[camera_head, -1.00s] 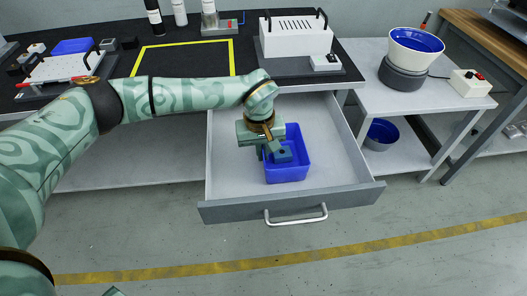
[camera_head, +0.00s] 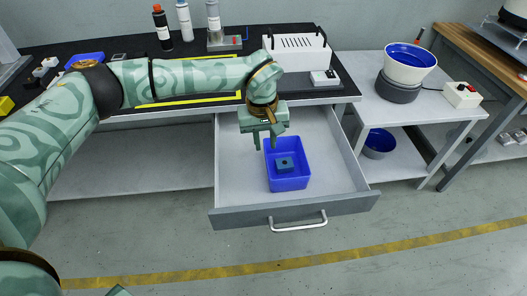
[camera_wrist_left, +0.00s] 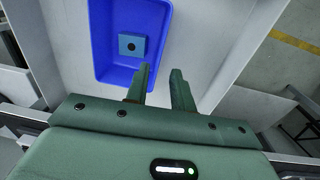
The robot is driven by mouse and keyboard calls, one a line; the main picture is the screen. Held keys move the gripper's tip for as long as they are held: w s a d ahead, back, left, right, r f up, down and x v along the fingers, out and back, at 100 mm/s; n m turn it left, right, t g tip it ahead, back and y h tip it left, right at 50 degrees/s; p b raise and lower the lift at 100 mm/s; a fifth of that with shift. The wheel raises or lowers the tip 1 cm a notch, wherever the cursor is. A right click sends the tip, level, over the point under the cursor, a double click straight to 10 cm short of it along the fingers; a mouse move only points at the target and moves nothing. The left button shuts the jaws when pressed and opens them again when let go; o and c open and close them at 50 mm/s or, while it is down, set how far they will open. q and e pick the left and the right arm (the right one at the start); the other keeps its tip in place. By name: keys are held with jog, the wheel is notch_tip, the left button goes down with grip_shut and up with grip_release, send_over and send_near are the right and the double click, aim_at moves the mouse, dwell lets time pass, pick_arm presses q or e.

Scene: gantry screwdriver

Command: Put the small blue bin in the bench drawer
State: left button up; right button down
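The small blue bin (camera_head: 288,182) stands upright in the open bench drawer (camera_head: 235,185), on the drawer floor. A small blue-grey block with a dark round hole (camera_head: 284,164) lies inside it; the block also shows in the left wrist view (camera_wrist_left: 132,46) inside the bin (camera_wrist_left: 104,70). My left gripper (camera_head: 264,145) is above the drawer, just behind and left of the bin. Its two fingers (camera_wrist_left: 162,84) are apart with nothing between them.
The drawer front with its handle (camera_head: 298,223) juts out over the floor. The black bench top (camera_head: 205,72) is behind, with a white handled box (camera_head: 297,52) on it. A side table (camera_head: 435,104) at right holds a blue-and-white bowl (camera_head: 410,60).

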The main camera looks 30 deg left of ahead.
pick_arm(q)
notch_tip(320, 180, up, 3)
jog(key=shift+a+p, duration=0.1)
jog(key=shift+p, duration=0.25)
jog(key=shift+c, duration=0.2)
dwell(0.9)
